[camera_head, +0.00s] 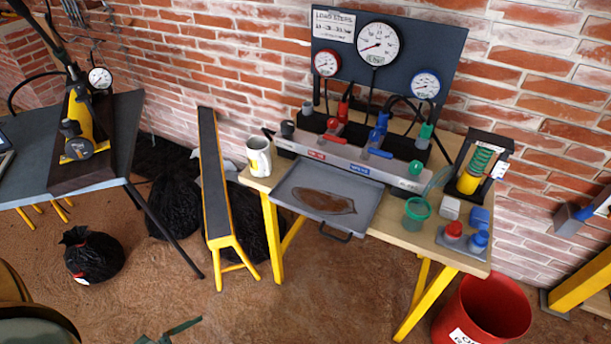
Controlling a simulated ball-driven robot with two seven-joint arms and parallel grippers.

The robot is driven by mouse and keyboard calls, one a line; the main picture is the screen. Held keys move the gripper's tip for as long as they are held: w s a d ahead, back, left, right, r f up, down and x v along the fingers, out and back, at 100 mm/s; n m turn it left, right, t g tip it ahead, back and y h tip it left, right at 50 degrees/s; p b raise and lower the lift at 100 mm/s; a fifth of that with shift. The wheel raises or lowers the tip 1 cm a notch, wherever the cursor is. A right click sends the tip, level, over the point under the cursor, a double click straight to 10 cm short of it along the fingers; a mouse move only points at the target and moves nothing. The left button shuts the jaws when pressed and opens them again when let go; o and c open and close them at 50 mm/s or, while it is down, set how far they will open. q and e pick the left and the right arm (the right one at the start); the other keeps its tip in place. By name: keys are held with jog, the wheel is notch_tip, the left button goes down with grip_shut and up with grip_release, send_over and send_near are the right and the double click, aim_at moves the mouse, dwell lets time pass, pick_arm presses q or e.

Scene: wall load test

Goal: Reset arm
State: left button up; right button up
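Neither of my grippers shows clearly in the head view, so their fingers cannot be seen. The wooden workbench (408,238) on yellow legs stands right of the middle. It carries a grey valve block (345,160) with red, blue and green fittings. Behind the block stands a dark gauge panel (420,55) with a large white dial (378,44), a red-rimmed dial (326,63) and a blue-rimmed dial (425,84). A grey tray (357,191) with a brown stain sits at the bench's front.
A white mug (259,157) and a green-rimmed cup (415,212) stand near bench edges. A red bucket (485,312) stands below right. A yellow-legged beam (215,180), a black bag (92,255) and a grey table (25,155) lie left. Brown floor is open in front.

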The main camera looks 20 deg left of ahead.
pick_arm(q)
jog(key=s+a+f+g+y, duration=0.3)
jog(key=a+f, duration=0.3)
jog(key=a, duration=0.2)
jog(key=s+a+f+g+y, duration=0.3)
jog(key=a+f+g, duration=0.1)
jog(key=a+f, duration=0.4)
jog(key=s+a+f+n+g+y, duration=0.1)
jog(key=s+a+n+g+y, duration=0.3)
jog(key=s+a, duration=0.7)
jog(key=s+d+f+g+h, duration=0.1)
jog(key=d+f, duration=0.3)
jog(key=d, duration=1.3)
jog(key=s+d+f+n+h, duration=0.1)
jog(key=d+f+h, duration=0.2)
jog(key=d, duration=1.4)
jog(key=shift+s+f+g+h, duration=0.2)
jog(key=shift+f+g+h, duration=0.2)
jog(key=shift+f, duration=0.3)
